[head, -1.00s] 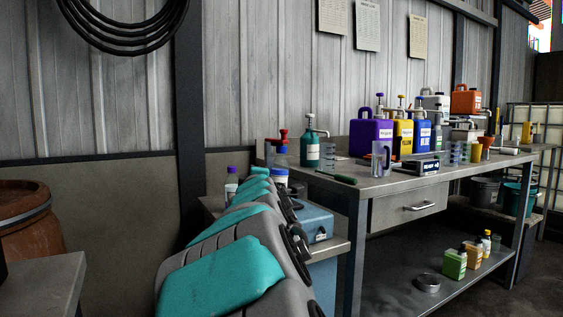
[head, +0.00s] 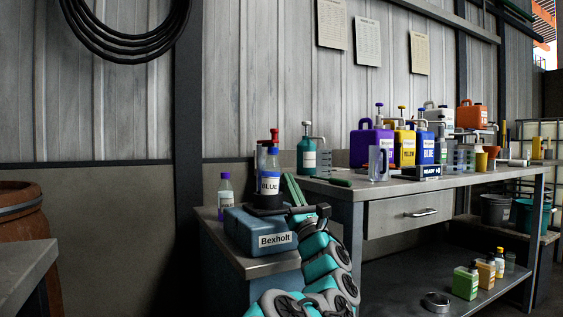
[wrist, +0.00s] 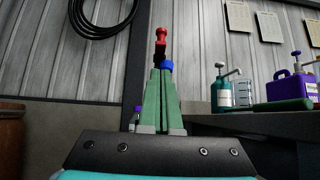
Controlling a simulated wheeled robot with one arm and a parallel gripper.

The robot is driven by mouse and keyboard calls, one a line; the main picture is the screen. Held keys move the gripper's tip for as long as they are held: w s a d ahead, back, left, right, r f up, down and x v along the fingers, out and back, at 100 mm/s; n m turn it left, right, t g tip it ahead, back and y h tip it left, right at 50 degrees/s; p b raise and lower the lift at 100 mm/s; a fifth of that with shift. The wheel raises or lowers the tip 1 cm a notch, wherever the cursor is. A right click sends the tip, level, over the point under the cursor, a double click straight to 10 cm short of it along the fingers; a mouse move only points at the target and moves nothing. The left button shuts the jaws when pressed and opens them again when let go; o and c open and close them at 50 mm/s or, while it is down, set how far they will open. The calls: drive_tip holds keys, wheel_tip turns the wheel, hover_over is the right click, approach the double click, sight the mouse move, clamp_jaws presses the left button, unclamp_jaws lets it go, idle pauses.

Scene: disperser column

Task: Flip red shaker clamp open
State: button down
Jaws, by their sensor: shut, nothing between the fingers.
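The red clamp (head: 270,138) stands on a dark upright above the blue-grey Bexholt shaker (head: 256,229). A bottle labelled BLUE (head: 268,181) with a blue cap stands on the shaker below and in front of it. My gripper (head: 288,177) is just right of the bottle in the head view, its green fingers shut and pointing up and forward. In the wrist view the shut fingers (wrist: 160,72) cover most of the bottle. Only its blue cap (wrist: 167,65) and the red clamp (wrist: 161,37) show above the tips. A gap between fingers and clamp shows.
A purple-capped bottle (head: 225,196) stands left of the shaker. The workbench (head: 400,185) on the right holds a teal pump bottle (head: 308,157), a clear jug (head: 378,163) and several coloured canisters. A wooden barrel (head: 22,225) stands at far left.

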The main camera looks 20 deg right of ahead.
drive_tip(key=shift+y, duration=0.3)
drive_tip(key=x, duration=0.9)
drive_tip(key=shift+w+r, duration=0.25)
drive_tip(key=shift+w, duration=0.05)
drive_tip(key=shift+r+p, duration=0.1)
drive_tip(key=shift+p, duration=0.2)
